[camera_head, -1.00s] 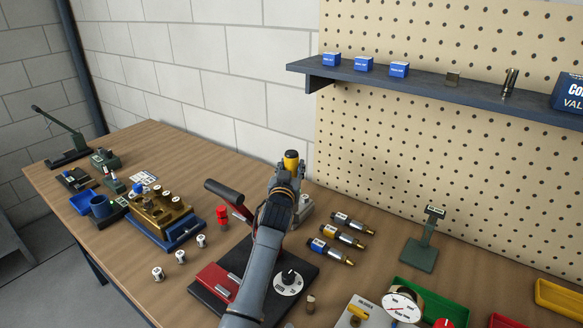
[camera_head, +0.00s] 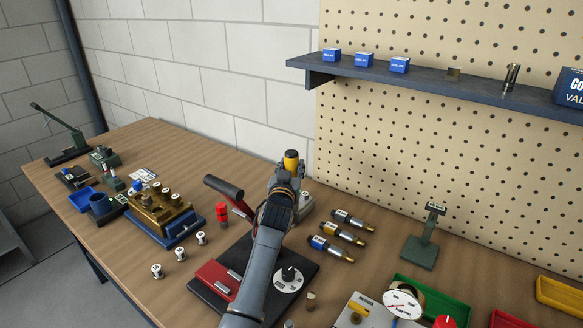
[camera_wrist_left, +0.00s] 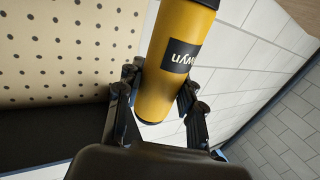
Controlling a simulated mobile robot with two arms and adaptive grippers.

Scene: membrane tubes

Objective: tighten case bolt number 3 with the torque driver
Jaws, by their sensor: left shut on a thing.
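My left gripper (camera_head: 286,178) is shut on the yellow torque driver (camera_head: 291,159), whose yellow top stands above the fingers in the head view. In the left wrist view the yellow handle (camera_wrist_left: 178,70), with a black label, sits between the fingers. The driver's lower end is hidden. The brass case (camera_head: 160,213) lies on a blue base (camera_head: 178,236) to the left, apart from the gripper. Several pale-topped bolts stand on its top; their numbers are too small to read. My right gripper is not in view.
Three small cylinders (camera_head: 157,271) stand in front of the case. A red piece (camera_head: 222,211) and a dark-handled lever (camera_head: 224,188) stand between case and gripper. Three cartridges (camera_head: 345,234) lie to the right. The pegboard (camera_head: 400,150) rises behind.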

